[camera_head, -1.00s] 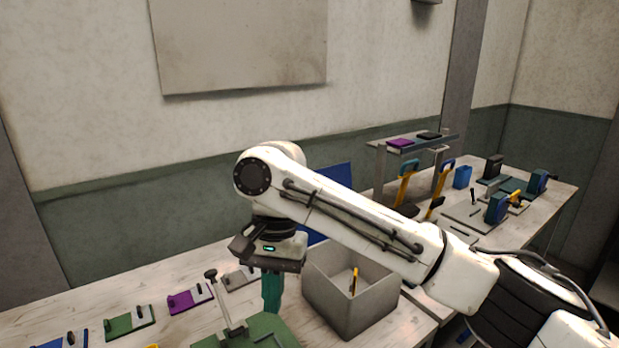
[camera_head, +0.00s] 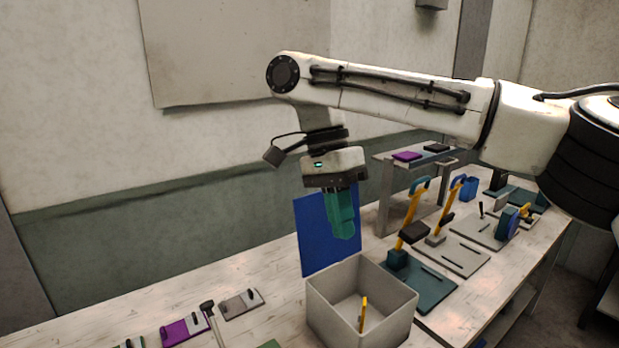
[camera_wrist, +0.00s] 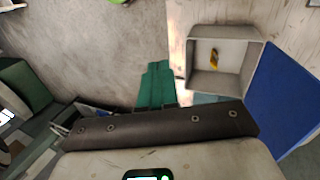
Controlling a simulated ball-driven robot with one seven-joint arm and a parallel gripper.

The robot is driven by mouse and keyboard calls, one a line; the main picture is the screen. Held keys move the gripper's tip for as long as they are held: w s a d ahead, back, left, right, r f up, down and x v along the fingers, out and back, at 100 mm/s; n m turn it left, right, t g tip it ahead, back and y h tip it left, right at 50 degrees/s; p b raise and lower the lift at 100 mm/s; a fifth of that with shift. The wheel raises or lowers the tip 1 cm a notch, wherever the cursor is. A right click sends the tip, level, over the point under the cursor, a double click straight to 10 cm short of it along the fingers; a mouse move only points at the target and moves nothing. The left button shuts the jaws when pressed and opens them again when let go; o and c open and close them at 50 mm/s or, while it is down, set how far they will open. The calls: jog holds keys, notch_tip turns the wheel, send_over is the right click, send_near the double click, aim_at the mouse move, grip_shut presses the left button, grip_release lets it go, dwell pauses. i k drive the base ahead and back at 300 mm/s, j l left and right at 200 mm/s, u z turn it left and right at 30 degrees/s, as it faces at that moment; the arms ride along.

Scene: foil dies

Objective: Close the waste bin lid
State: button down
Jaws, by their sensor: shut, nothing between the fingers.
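The waste bin (camera_head: 385,328) is a grey open-topped box on the workbench. A yellow and dark item (camera_head: 363,313) lies inside it. The blue lid (camera_head: 326,240) stands upright at the bin's back left side, so the bin is open. My gripper (camera_head: 346,236), with teal fingers, is shut and empty. It hangs above the bin, in front of the lid's right part in the head view. In the wrist view the teal fingers (camera_wrist: 157,84) are left of the bin (camera_wrist: 219,84), and the blue lid (camera_wrist: 287,95) is at the bin's right side.
To the right are green and grey base plates with yellow-handled presses (camera_head: 408,222) and a small raised shelf (camera_head: 410,160). Purple and grey plates (camera_head: 184,330) lie at the left front.

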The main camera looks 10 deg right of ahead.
aim_at(319, 249)
jog(key=i, duration=1.25)
